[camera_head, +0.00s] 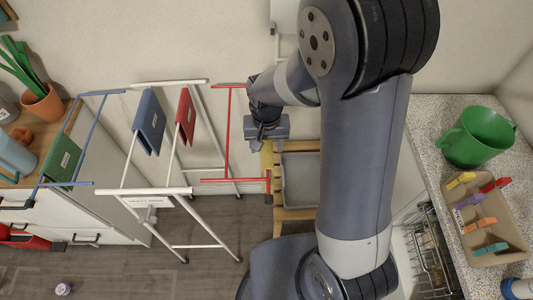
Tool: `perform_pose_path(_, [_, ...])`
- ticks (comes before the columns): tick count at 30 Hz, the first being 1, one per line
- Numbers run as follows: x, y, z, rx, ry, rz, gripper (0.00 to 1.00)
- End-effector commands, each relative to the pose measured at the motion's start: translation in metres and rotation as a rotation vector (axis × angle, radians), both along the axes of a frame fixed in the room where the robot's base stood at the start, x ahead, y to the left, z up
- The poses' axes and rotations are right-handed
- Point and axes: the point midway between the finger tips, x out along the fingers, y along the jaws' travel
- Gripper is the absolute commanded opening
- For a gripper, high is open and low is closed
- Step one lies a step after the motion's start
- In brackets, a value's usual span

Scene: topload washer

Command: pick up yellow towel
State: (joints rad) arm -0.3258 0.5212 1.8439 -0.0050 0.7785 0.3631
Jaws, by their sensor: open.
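A narrow yellow piece (266,156), which looks like the yellow towel, shows just below my gripper, beside the red bars of the drying rack (180,190). Most of it is hidden by the gripper or too small to make out. My gripper (265,137) is open and points down over it, at the rack's right end. I cannot tell whether the fingers touch it. A blue towel (150,123), a red towel (186,116) and a green towel (63,160) hang on the rack.
A wooden frame with a grey bin (301,180) stands right of the rack. A speckled counter (427,150) at the right holds a green mug (477,137) and a tray of coloured pegs (512,208). A cabinet with plants and cups stands at the left.

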Motion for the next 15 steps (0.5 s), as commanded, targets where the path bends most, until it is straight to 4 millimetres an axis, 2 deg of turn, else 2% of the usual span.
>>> perform_pose_path(6, [0.000,0.000,-0.020,0.000,0.001,0.000,0.56])
perform_pose_path(14, [0.000,0.000,-0.023,0.000,-0.001,0.000,0.56])
perform_pose_path(15, [0.000,0.000,-0.023,0.000,-0.001,0.000,0.54])
